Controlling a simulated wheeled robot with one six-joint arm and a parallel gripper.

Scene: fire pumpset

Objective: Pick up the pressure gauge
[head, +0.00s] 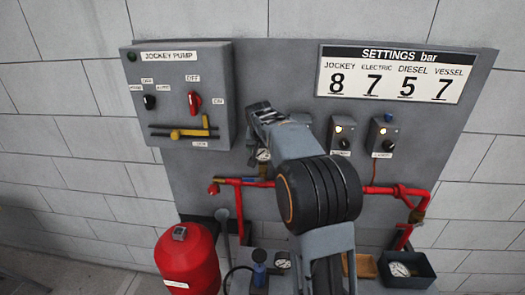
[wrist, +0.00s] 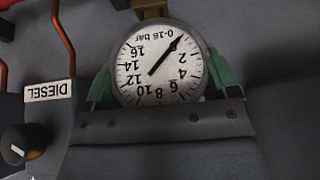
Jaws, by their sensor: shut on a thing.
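The pressure gauge (wrist: 160,65) has a round white dial marked 0-16 bar and a black needle. It fills the upper middle of the wrist view, upside down. My gripper (wrist: 159,79) has green finger pads on both sides of the gauge and is shut on it. A brass fitting (wrist: 154,10) lies against the gauge's rim at the top of the wrist view; I cannot tell whether they are joined. In the head view a small part of a gauge dial (head: 263,155) shows beside my arm, which hides the rest and the fingertips.
The jockey pump box (head: 180,95) is at left, two small knob boxes (head: 341,135) (head: 382,137) at right. A red tank (head: 188,262) stands lower left. Another gauge (head: 399,270) lies in a dark tray (head: 428,271); one more (head: 282,262) is lower middle.

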